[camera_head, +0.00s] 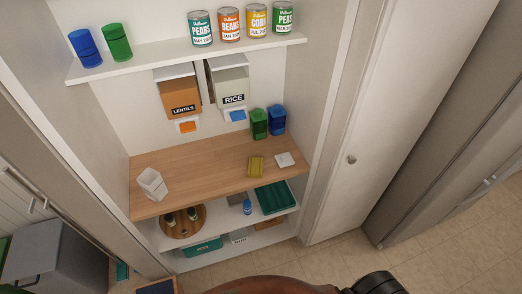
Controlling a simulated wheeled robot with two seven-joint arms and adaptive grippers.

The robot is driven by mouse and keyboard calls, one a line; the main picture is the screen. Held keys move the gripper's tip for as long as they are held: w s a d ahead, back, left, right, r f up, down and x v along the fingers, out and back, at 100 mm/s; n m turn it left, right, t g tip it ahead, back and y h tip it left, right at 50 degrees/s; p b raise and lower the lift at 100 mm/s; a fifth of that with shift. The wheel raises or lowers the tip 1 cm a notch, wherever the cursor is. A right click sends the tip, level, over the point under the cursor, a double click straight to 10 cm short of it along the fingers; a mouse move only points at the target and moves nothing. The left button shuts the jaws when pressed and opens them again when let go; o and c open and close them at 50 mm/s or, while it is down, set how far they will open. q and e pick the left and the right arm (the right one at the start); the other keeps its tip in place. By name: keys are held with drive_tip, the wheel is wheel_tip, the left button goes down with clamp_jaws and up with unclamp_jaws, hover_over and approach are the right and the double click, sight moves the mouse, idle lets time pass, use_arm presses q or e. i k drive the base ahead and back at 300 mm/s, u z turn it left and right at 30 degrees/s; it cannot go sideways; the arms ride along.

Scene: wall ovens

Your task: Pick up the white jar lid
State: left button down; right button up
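A flat white square piece (285,159), which looks like the white jar lid, lies on the right part of the wooden counter (205,165). A yellow-gold block-like item (255,166) lies just left of it, a small gap apart. A white angular container (152,184), which may be the jar, stands at the counter's left end. Whether it is open is too small to tell. Neither gripper shows; only a dark rounded part, probably of my own arm, is at the bottom edge.
Green (259,124) and blue (277,120) canisters stand behind the lid. Lentils (180,97) and rice (230,86) dispensers hang above the counter. Cans line the upper shelf (160,59). Side walls enclose the pantry; a white door (385,120) is right. The counter's middle is clear.

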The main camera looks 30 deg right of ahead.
sight(285, 159)
drive_tip(key=i, duration=0.65)
drive_tip(key=z, duration=0.8)
drive_tip(key=i, duration=0.7)
drive_tip(key=z, duration=0.6)
